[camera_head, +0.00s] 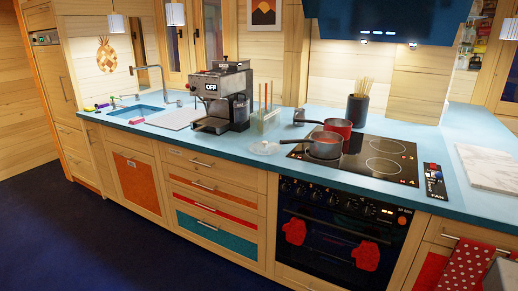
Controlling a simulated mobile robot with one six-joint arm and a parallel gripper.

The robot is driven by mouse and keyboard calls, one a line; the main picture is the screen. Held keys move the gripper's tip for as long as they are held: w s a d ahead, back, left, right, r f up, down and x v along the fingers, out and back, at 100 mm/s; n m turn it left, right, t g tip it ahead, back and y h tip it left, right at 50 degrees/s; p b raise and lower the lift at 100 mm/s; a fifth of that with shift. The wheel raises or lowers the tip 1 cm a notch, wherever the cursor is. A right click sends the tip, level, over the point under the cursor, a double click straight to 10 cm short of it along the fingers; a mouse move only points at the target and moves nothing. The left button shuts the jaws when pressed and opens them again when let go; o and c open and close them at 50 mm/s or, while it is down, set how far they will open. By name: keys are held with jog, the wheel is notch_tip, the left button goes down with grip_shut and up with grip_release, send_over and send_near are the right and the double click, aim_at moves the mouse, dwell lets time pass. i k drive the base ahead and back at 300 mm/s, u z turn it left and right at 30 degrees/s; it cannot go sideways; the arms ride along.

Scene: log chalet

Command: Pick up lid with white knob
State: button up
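A clear, pale round lid (265,148) lies on the blue countertop (235,150), left of the black cooktop (385,150). Its knob is too small to make out clearly. A second red pot (339,127) stands behind that pan. My gripper is not in view.
A coffee machine (222,97) and a clear upright rack (264,120) stand behind and left of the lid. A black utensil holder (358,109) is at the back. A marble board (488,165) lies at right. The dark blue floor (110,235) is clear.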

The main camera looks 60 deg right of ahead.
aim_at(264, 148)
jog(key=i, duration=2.05)
jog(key=z, duration=4.05)
jog(key=i, duration=0.1)
jog(key=u, duration=2.5)
jog(key=i, duration=0.4)
jog(key=z, duration=0.05)
